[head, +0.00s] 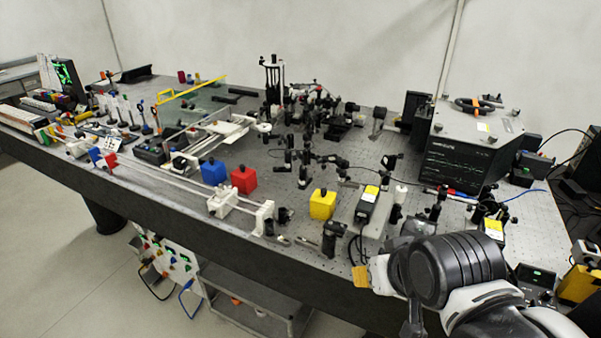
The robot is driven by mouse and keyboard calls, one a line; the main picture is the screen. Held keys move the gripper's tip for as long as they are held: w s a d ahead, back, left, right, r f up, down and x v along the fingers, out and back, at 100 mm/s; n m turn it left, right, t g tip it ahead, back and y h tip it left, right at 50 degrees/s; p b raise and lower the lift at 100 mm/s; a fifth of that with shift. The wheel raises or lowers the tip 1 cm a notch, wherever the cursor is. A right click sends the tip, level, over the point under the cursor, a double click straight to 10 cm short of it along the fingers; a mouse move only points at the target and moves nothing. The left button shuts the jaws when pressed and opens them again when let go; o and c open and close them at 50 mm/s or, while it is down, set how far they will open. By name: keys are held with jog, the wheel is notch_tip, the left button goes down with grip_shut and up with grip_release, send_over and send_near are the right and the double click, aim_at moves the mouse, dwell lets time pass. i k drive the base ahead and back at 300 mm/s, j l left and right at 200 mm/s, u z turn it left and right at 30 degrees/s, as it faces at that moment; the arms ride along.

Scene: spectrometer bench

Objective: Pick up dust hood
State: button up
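I cannot tell for sure which thing is the dust hood. Cube-shaped covers stand along the front of the bench: a blue one (214,172), a red one (244,180) and a yellow one (322,204). My gripper (384,281) is at the lower right, near the bench's front edge, right of and nearer than the yellow cube and apart from it. My dark arm hides most of it. A small orange-yellow piece (361,276) shows at its left side; whether it is part of my gripper or held is unclear. The fingers' opening is not visible.
The perforated bench (300,172) is crowded with dark optical mounts. A long clear rail (165,182) runs along the front left. A large dark instrument box (463,150) stands at the right, with cables beside it. A grey cart (255,307) is below the front edge.

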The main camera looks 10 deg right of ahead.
aim_at(322, 202)
jog(key=i+l+u, duration=0.1)
jog(key=i+u, duration=0.2)
jog(key=i+l+u, duration=0.3)
jog(key=i, duration=0.25)
jog(key=j, duration=0.1)
